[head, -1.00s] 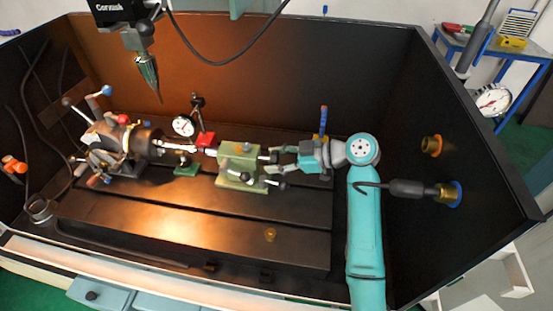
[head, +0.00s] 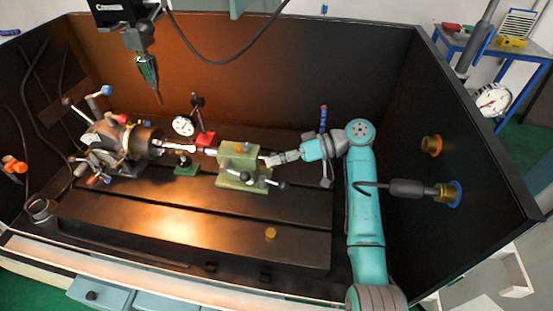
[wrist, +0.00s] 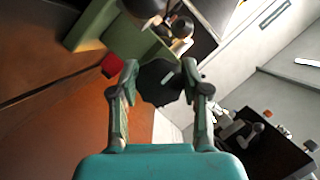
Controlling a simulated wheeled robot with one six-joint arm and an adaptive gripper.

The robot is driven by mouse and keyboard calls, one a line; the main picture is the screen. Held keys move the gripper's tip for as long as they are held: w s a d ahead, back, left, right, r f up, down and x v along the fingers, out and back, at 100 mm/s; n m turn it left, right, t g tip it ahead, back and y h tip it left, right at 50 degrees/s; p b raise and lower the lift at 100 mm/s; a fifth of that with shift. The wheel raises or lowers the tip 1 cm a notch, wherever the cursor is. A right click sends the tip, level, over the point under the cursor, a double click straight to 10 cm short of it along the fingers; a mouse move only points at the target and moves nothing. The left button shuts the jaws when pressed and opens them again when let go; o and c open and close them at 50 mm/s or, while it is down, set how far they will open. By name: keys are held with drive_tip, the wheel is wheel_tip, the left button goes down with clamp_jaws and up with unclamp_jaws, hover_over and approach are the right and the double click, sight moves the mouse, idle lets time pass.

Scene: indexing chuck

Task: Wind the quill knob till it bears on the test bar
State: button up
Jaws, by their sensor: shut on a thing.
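The green tailstock (head: 238,161) stands on the bed. A pale test bar (head: 178,147) runs level from the chuck (head: 140,141) towards it; I cannot tell whether the quill tip touches the bar. My gripper (head: 275,160) is at the tailstock's right end. In the wrist view my gripper (wrist: 162,84) is shut on the black, lobed quill knob (wrist: 158,90), one finger on each side. The knob has a white mark on its face. In the head view my fingers mostly hide the knob.
A dial gauge (head: 183,126) on a red-based stand is behind the bar. Dark-knobbed levers (head: 250,179) stick out at the tailstock's front. A spindle with a pointed tool (head: 148,75) hangs above. The front bed is mostly clear. A black nozzle (head: 408,188) projects from the right wall.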

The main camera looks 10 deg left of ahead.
drive_tip(key=m+g+y, duration=0.1)
drive_tip(key=m, duration=0.2)
drive_tip(key=shift+m+g, duration=0.3)
drive_tip(key=m+y, duration=0.1)
drive_tip(key=m, duration=0.2)
drive_tip(key=shift+g, duration=0.4)
drive_tip(key=m, duration=0.2)
drive_tip(key=m+y, duration=0.1)
drive_tip(key=m, duration=0.1)
drive_tip(key=shift+g+y, duration=0.3)
drive_tip(key=m+y, duration=0.1)
drive_tip(key=m, duration=0.1)
drive_tip(key=m+t, duration=0.1)
drive_tip(key=m, duration=0.1)
drive_tip(key=shift+m+y, duration=0.4)
drive_tip(key=o, duration=1.1)
drive_tip(key=shift+o, duration=0.2)
